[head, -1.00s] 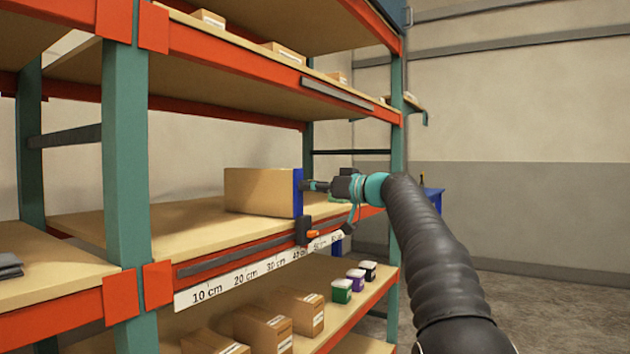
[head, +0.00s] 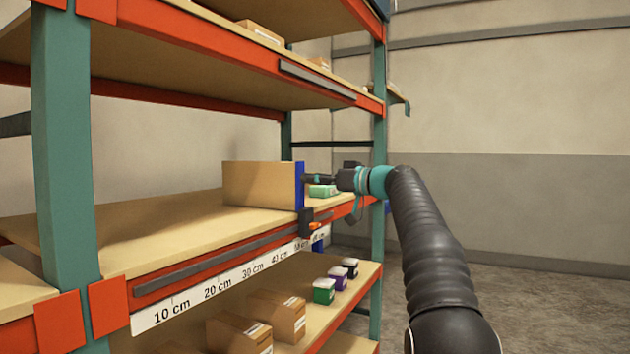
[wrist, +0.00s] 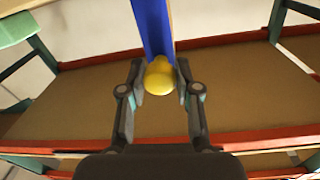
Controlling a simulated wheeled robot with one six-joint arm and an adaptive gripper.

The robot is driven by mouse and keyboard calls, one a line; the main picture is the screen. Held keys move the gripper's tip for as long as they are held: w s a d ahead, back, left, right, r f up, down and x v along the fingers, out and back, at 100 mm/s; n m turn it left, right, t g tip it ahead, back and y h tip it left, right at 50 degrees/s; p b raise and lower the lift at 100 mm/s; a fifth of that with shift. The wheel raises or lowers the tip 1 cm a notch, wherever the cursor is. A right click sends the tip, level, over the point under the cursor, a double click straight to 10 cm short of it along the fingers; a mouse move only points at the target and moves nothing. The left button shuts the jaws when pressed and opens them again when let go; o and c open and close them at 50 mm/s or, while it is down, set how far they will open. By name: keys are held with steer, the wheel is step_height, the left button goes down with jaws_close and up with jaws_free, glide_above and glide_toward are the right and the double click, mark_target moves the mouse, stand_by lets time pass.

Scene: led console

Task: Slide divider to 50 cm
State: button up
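The divider is a tan panel (head: 260,184) with a blue front edge (head: 299,186), upright on the middle shelf. A dark slider with an orange pointer (head: 315,226) sits below it on the rail. The pointer is near the 50 cm label, but the print there is too small to read exactly. My gripper (head: 312,180) is at the blue edge. In the wrist view, the fingers of my gripper (wrist: 160,74) close around a yellow knob (wrist: 158,80) on the blue edge (wrist: 153,28). The knob is hidden in the head view.
The scale strip (head: 215,290) runs along the shelf front. A pale green box (head: 323,191) stands on the shelf right of the divider, behind my gripper. A green upright (head: 378,150) ends the shelf. Small tubs (head: 324,291) and cartons (head: 277,312) stand below.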

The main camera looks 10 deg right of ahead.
steer(key=o, duration=0.4)
steer(key=shift+a, duration=0.1)
steer(key=v, duration=1.2)
